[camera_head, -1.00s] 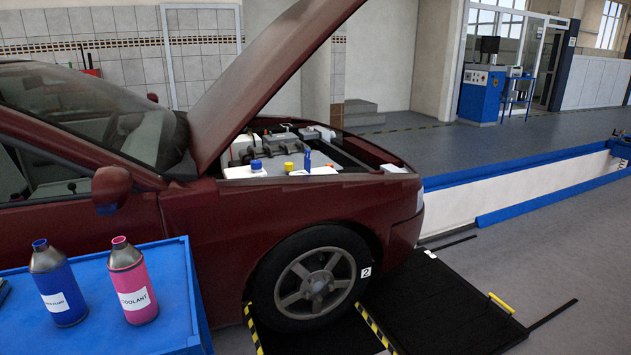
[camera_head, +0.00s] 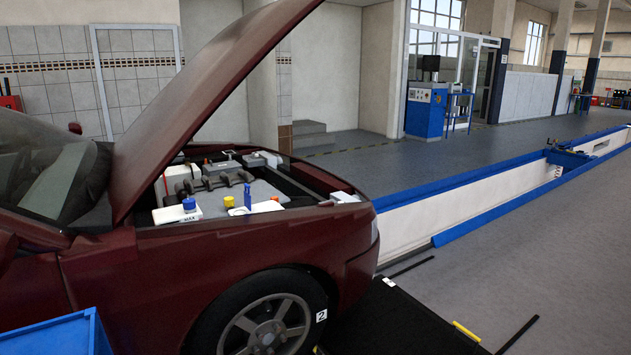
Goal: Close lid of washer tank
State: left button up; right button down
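The open engine bay of the dark red car holds several fluid tanks near its front edge. A thin blue lid (camera_head: 247,197) stands upright at a white tank top (camera_head: 266,207), which looks like the washer tank with its lid open. The tank's opening is too small to make out. Left of it are a yellow cap (camera_head: 229,202) and a round blue cap (camera_head: 189,204) on a white tank marked MAX. Neither of my grippers is in view.
The raised hood (camera_head: 205,110) slants up over the bay's left side. The fender and front wheel (camera_head: 262,325) stand between me and the bay. A blue cart (camera_head: 55,337) is at the lower left. Grey floor (camera_head: 560,270) lies open at the right.

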aim_at(247, 197)
jog(key=i, duration=1.55)
jog(key=u, duration=0.55)
